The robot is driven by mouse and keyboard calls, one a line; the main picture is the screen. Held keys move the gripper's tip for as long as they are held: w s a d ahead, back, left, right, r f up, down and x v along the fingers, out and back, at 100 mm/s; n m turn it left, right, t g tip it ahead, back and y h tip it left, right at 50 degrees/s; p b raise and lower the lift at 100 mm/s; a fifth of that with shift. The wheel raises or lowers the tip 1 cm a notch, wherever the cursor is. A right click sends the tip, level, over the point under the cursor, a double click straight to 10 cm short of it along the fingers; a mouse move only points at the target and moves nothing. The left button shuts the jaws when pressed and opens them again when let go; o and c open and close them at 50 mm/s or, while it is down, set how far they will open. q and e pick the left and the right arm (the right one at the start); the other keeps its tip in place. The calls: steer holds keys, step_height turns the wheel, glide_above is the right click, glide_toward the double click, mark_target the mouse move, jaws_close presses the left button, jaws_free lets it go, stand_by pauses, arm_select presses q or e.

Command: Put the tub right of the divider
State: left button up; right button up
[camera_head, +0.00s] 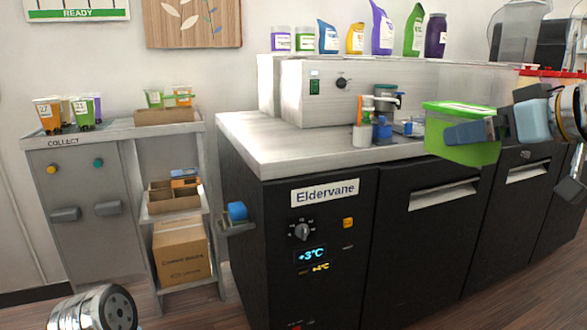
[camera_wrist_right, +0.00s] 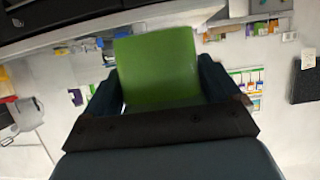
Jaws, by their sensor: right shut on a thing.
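A green tub (camera_head: 462,146) with a bright green lid is held above the front edge of the dark counter unit, in the right part of the head view. My right gripper (camera_head: 470,133) is shut on it. In the right wrist view the green tub (camera_wrist_right: 158,70) fills the space between the two dark fingers. My left gripper is not in view. I cannot clearly make out a divider in either view.
A collect stand (camera_head: 100,131) at the left bears several cups and a low cardboard tray (camera_head: 165,116). The steel worktop (camera_head: 270,145) has free room at its left end. Small bottles and tools (camera_head: 362,130) stand mid-worktop. Several pouches and jars line the shelf above.

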mark_target(433, 153)
steer(key=w+a+f, duration=0.1)
steer(key=w, duration=0.1)
steer(key=w+a+f, duration=0.1)
steer(key=w+f, duration=0.1)
steer(key=w+a+f, duration=0.2)
steer(key=shift+w+f, duration=0.2)
steer(key=shift+w, duration=0.05)
steer(key=w+a+f+m+h, duration=0.1)
steer(key=w+a+f, duration=0.15)
steer(key=f, duration=0.65)
steer(key=w+a+f+m+h, duration=0.15)
steer(key=w+f, duration=0.25)
steer(key=f, duration=0.4)
steer(key=w+a+f+h, duration=0.15)
steer(key=w+f, duration=0.25)
steer(key=f, duration=0.5)
steer(key=s+d+f+m, duration=0.1)
steer(key=s+f, duration=0.4)
steer(key=f, duration=0.7)
steer(key=s+f+m+t+h, duration=0.1)
steer(key=s+f, duration=0.3)
steer(key=f, duration=0.8)
steer(key=shift+s+d+f, duration=0.15)
steer(key=shift+s+d, duration=0.2)
steer(key=shift+a, duration=0.15)
